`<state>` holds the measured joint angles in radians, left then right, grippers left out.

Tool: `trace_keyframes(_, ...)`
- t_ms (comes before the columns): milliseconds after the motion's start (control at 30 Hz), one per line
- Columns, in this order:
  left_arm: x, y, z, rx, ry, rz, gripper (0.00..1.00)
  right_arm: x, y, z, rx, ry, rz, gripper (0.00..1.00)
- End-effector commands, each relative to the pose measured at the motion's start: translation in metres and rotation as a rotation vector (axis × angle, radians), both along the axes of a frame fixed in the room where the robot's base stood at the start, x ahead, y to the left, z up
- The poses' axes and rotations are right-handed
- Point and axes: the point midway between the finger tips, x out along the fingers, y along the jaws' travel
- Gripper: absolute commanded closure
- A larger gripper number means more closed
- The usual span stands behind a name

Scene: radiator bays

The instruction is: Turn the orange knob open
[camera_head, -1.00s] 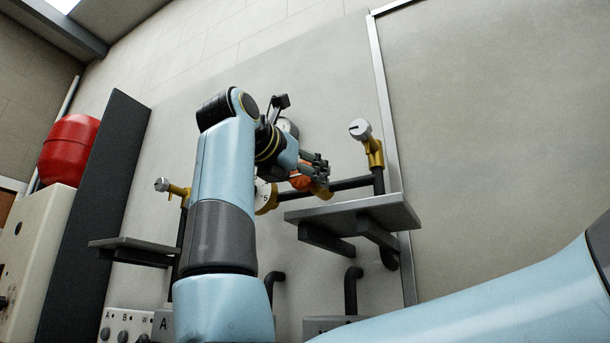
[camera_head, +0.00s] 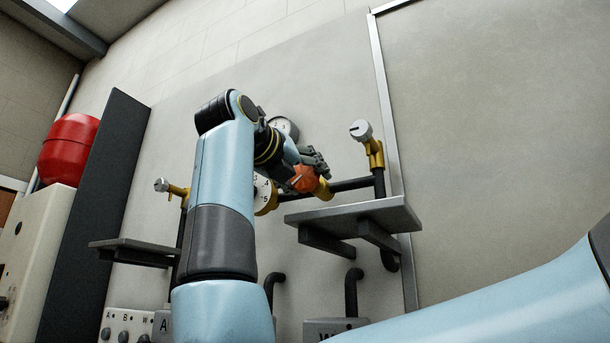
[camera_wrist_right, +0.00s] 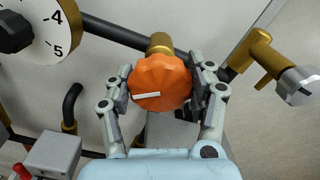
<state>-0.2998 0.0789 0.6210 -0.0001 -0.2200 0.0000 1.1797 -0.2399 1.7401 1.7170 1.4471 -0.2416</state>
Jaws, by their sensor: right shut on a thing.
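The orange knob (camera_head: 304,179) sits on a brass valve body (camera_head: 323,189) on the dark pipe above the right shelf. In the right wrist view the knob (camera_wrist_right: 160,82) is round and lobed, with a white line that lies nearly level, on its left half. My right gripper (camera_head: 312,168) is at the knob in the head view. In the right wrist view its fingers (camera_wrist_right: 163,84) press on the left and right sides of the knob. My left gripper is not in view.
A white numbered dial (camera_head: 264,193) with a black centre is close left of the knob. A brass valve with a silver cap (camera_head: 361,131) stands to the right. The grey shelf (camera_head: 350,213) lies just below. A round gauge (camera_head: 286,127) is behind my wrist.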

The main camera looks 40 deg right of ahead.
Motion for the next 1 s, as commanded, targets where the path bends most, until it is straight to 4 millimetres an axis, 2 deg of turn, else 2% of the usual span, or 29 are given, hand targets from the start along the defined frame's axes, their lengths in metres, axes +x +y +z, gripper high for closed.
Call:
trace_keyframes(600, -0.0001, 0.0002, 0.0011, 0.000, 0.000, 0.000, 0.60, 0.0003, 0.0002, 0.0004, -0.022, 0.049, 0.002, 0.77)
trace_keyframes(633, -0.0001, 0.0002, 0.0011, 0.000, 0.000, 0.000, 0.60, 0.0003, 0.0002, 0.0004, -0.022, 0.049, 0.002, 0.43)
trace_keyframes(800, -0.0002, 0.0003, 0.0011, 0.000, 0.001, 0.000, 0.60, 0.0002, 0.0002, 0.0003, -0.021, 0.049, 0.000, 0.21)
trace_keyframes(1000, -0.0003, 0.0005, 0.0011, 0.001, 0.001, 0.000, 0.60, 0.0001, 0.0002, 0.0001, -0.021, 0.049, 0.000, 0.20)
